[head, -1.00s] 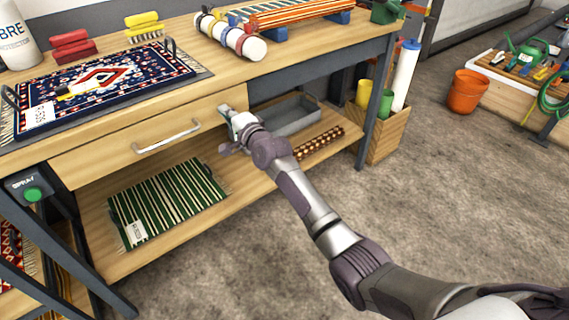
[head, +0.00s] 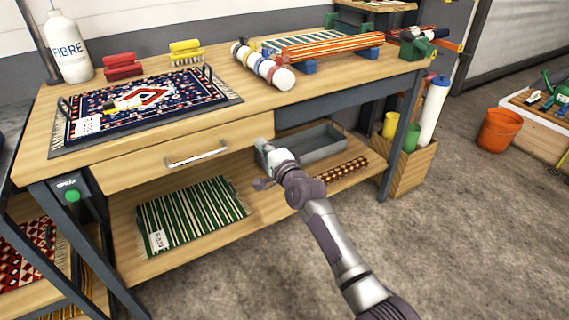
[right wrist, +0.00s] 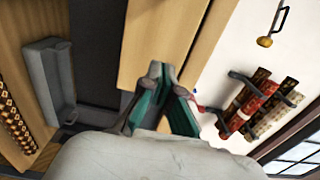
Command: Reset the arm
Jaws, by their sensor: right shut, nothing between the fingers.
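My right gripper (head: 262,150) is by the right end of the workbench's drawer front, in front of the bench. It is shut and empty. The right wrist view shows its fingers (right wrist: 164,92) close together against the wooden bench front. The drawer (head: 185,155) has a metal handle (head: 197,155), and the gripper is to the right of that handle and apart from it. Whether a finger touches the wood cannot be told. My left gripper is not in view.
The lower shelf holds a green striped rug (head: 192,214) and a grey tray (head: 312,145). A wooden bin (head: 412,168) stands at the right. The floor in front is clear.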

